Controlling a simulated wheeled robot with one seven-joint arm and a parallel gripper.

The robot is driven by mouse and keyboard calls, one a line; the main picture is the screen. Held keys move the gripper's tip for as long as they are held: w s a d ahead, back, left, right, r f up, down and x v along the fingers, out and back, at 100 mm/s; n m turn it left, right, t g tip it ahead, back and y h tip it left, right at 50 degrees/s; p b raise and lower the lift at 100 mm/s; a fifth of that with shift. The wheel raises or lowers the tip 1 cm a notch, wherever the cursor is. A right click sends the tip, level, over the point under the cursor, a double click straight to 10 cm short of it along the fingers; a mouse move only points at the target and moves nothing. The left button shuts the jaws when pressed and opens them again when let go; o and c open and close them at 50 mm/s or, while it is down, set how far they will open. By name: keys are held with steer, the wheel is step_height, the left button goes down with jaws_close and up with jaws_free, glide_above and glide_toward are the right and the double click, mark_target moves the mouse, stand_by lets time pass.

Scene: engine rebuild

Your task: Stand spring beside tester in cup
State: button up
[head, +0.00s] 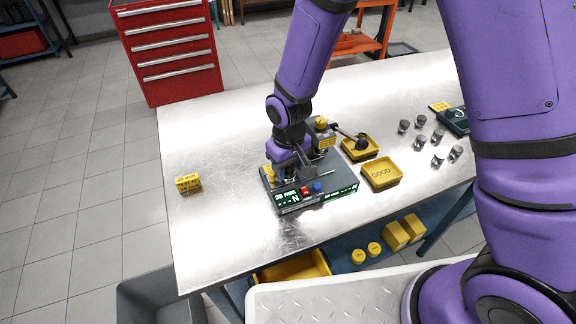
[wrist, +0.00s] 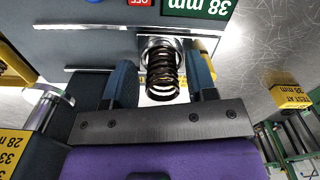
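The tester (head: 332,188) is a dark grey box on the metal table, with a green "38 mm" display and red and blue buttons. My gripper (head: 283,166) is down over its left part. In the wrist view a dark coil spring (wrist: 163,75) stands at a bright metal seat on the tester. My gripper (wrist: 163,84) has its blue-padded fingers on either side of the spring, with a narrow gap visible on both sides. Something yellow shows partly behind the right finger; I cannot tell if it is the cup. The spring is hidden in the head view.
A yellow tray marked GOOD (head: 381,184) and another yellow tray (head: 368,153) sit right of the tester. Several small grey cylindrical parts (head: 421,121) stand farther right. A yellow "38 mm" block (head: 188,185) lies at the left. The table's left part is mostly clear.

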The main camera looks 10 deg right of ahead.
steer(key=shift+a+r, duration=0.1)
steer(key=shift+a, duration=0.05)
steer(key=shift+r, duration=0.35)
step_height(320, 180, up, 10)
stand_by(0.5)
steer(key=shift+d, duration=0.2)
steer(key=s+d+r+m+t, duration=0.1)
steer(key=s+d+r+m, duration=0.1)
steer(key=d+r, duration=0.55)
steer(key=s+d+r+m+t, duration=0.1)
steer(key=s+d+r+t, duration=0.15)
steer(key=d+r, duration=0.55)
steer(key=s+d+r+m+t, duration=0.1)
steer(key=s+d+r, duration=0.3)
steer(key=s, duration=0.3)
steer(key=s+d+r+m, duration=0.2)
steer(key=s+d+r, duration=0.2)
steer(key=s, duration=0.3)
steer(key=shift+d+r+t, duration=0.3)
steer(key=shift+d+t, duration=0.05)
steer(key=shift+d, duration=0.05)
